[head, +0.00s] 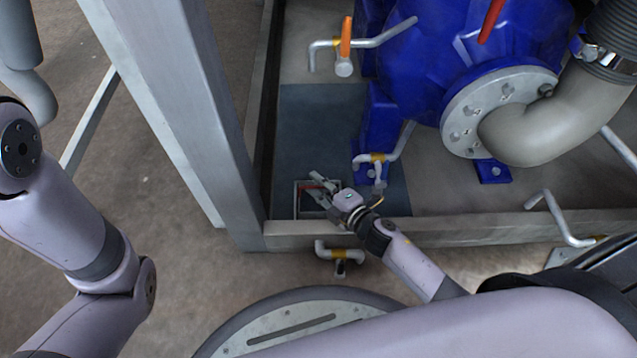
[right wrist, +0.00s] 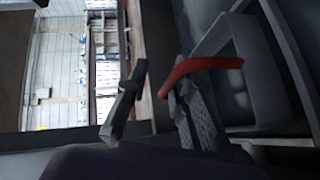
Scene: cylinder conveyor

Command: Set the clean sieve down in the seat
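My right gripper (head: 322,190) reaches down over a small square seat with a pale rim (head: 297,201), set in the dark floor plate beside the blue machine. A red handle (head: 311,184), which looks like the sieve's, shows at the fingers. In the right wrist view the curved red handle (right wrist: 203,66) has its near end by the right-hand finger. The fingers of this gripper (right wrist: 155,100) stand apart with a gap between them, and I see no firm hold. The sieve's body cannot be made out clearly. My left gripper is out of view.
A blue machine (head: 420,55) with a grey pipe (head: 540,125) stands behind and right. A valve with an orange handle (head: 346,36) is above the seat. A grey frame post (head: 180,90) rises at left. A low curb (head: 440,229) runs in front.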

